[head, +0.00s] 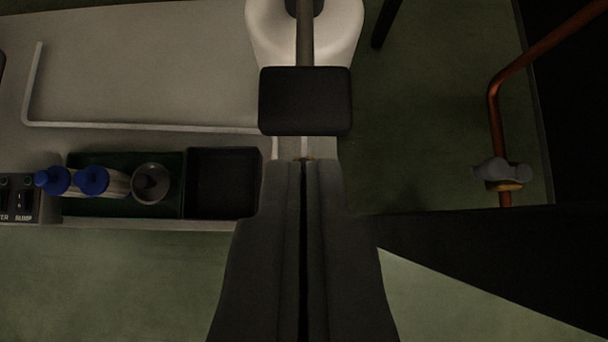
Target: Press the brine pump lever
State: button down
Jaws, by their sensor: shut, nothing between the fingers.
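A lever with a wide black pad (305,101) on a grey rod sticks out from a white rounded housing (262,28) at the top centre; I take it for the brine pump lever. My gripper (304,164) is shut and empty, with its fingers pointing up the picture. The fingertips lie just below the pad's near edge in the picture. I cannot tell the height gap between them or whether they touch.
A grey counter (150,70) with a raised rim is at left. On its edge are a green tray (105,207) holding blue-capped bottles and a grey cup, an empty black bin (222,183), and a labelled switch panel (20,200). A copper pipe with a valve (502,173) stands right.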

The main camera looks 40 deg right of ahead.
aim_at(303, 89)
jog(key=shift+x, duration=4.05)
